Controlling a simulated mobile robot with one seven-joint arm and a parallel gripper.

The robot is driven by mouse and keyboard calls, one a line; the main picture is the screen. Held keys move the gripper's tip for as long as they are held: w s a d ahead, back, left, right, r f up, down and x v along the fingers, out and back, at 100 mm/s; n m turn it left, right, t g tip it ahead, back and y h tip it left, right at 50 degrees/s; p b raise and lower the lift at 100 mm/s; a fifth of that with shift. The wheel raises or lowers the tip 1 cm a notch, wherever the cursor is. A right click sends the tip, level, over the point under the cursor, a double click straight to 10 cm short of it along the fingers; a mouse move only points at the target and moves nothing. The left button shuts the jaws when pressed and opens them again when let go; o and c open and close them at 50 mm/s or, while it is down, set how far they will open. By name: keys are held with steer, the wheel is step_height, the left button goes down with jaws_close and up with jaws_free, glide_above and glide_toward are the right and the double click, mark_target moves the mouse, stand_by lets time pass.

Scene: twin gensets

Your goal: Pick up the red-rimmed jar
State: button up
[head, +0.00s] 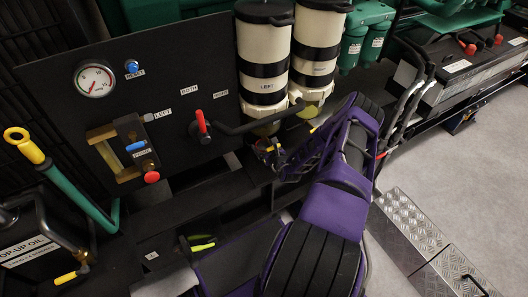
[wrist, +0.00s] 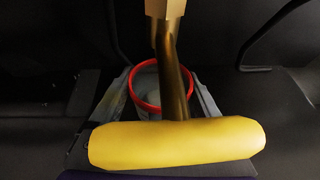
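The red-rimmed jar (wrist: 133,88) shows in the wrist view, seen from above, with its round red rim and a grey inside. My gripper (wrist: 162,88) has its two grey fingers apart, one at each side of the jar. Both fingers look very close to the rim; whether they press on it I cannot tell. A brass valve stem with a thick yellow handle (wrist: 175,147) stands between the wrist camera and the jar and hides part of its mouth and near side. In the head view I cannot make out the jar; my purple arm covers that area.
In the head view, two white-and-black filter canisters (head: 264,45) stand above my arm. A black panel (head: 110,45) with a gauge and a red-handled lever (head: 201,122) is to the left. A silver checker-plate step (head: 410,225) is at the right, with open grey floor beyond.

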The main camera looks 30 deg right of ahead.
steer(key=c, duration=0.8)
steer(key=shift+r, duration=0.15)
